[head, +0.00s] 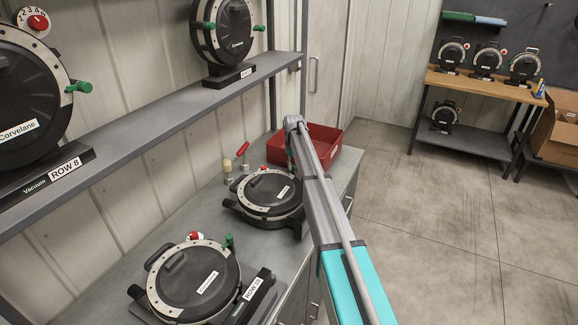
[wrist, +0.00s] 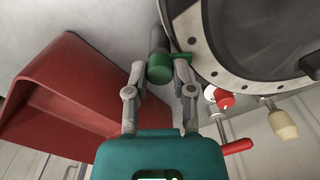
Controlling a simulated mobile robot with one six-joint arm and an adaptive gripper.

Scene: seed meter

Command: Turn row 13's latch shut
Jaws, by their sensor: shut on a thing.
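A round black seed meter (head: 268,193) with a pale rim lies on the grey bench, partly behind my arm in the head view. Its dark lid and pale, holed rim (wrist: 225,72) fill the upper right of the wrist view. A green latch knob (wrist: 160,68) on a dark stem sits beside that rim. My gripper (wrist: 160,75) has a finger on each side of the knob and is shut on it. In the head view my arm hides the gripper and the latch. I cannot read this meter's row label.
A red bin (head: 322,141) stands beyond the meter; in the wrist view the bin (wrist: 60,95) is left of my gripper. A red-handled tool (head: 243,148) and a pale-handled tool (head: 227,166) stand behind the meter. Another meter (head: 193,281) is nearer, under a shelf (head: 150,124).

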